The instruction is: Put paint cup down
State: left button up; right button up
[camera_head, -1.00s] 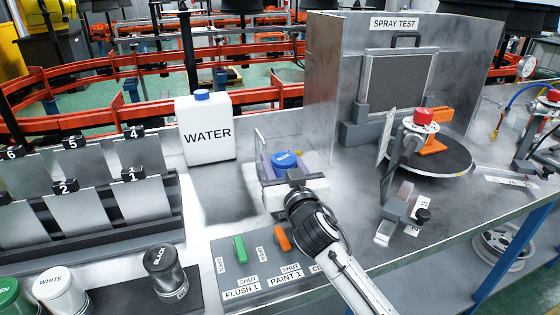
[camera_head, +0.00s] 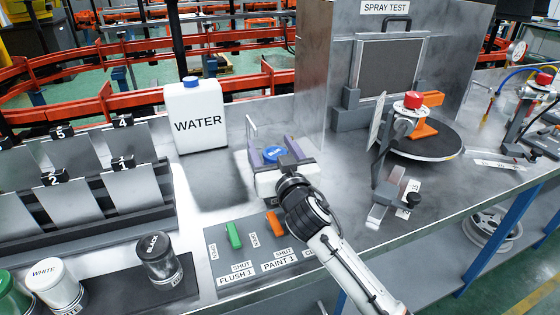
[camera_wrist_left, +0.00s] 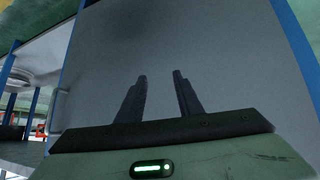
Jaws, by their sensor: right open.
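The paint cup (camera_head: 274,154) shows mostly as a blue lid, standing on the bench by a small fixture with a thin upright bracket. My right gripper (camera_head: 271,146) is open, with one finger on each side of the cup. I cannot tell whether a finger still touches it. The gripper's body hides the cup's lower part. My left gripper (camera_wrist_left: 160,76) shows only in the left wrist view. Its fingers are apart with nothing between them, in front of a plain grey panel.
A white water jug (camera_head: 198,119) stands behind left of the cup. A valve panel (camera_head: 262,262) with green and orange handles lies in front. Black (camera_head: 159,260) and white (camera_head: 56,286) paint cups stand at front left. The spray-test booth (camera_head: 312,75) and a turntable (camera_head: 425,142) are to the right.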

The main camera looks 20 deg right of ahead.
jog(key=s+b, duration=0.1)
jog(key=s, duration=1.1)
jog(key=shift+a+r, duration=0.15)
jog(key=shift+a, duration=0.1)
